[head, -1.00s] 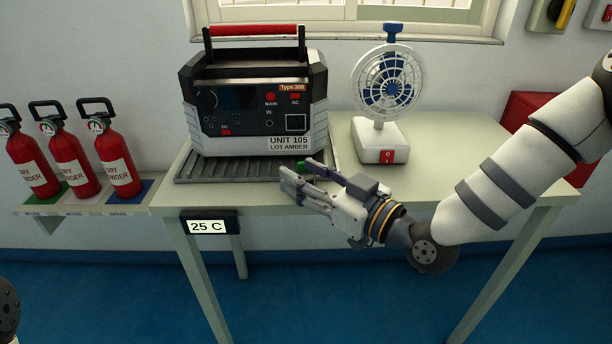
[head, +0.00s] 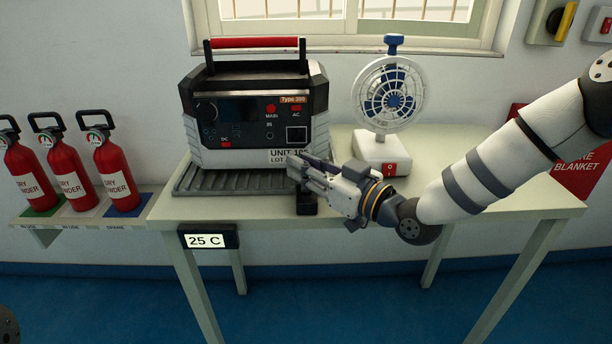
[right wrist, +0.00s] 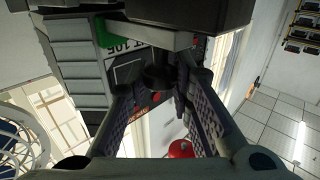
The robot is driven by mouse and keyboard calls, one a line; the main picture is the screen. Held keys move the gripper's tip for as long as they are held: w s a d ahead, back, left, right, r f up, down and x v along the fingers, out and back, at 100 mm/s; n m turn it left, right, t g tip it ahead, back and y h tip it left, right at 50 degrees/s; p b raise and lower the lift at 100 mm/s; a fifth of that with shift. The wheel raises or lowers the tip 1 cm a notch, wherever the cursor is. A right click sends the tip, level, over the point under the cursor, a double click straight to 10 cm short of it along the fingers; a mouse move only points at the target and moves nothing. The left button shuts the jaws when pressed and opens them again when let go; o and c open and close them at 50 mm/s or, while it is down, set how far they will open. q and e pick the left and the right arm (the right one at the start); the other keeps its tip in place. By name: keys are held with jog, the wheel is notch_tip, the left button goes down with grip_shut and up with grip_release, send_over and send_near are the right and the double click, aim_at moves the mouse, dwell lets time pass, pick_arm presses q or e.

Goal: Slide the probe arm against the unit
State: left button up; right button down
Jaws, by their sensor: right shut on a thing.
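The unit (head: 243,115), a black and grey box with a red-topped handle and a "Type 300" label, stands upright on a ribbed grey tray on the table. My right gripper (head: 298,168) is in front of its lower right corner, covering part of the label. A black block (head: 306,204), apparently the probe arm's lower part, shows below the gripper at the table's front edge. In the right wrist view the fingers close around a dark post (right wrist: 158,76), apparently the probe arm. Whether the probe arm touches the unit I cannot tell. My left gripper is out of view.
A white fan (head: 390,100) with a red switch stands right of the unit. A "25 C" display (head: 207,241) hangs on the front edge. Red extinguishers (head: 113,175) stand at left. The table's right side (head: 490,190) is clear.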

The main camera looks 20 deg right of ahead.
jog(key=c, duration=1.4)
grip_release()
jog(key=shift+c, duration=0.2)
jog(key=v, duration=1.2)
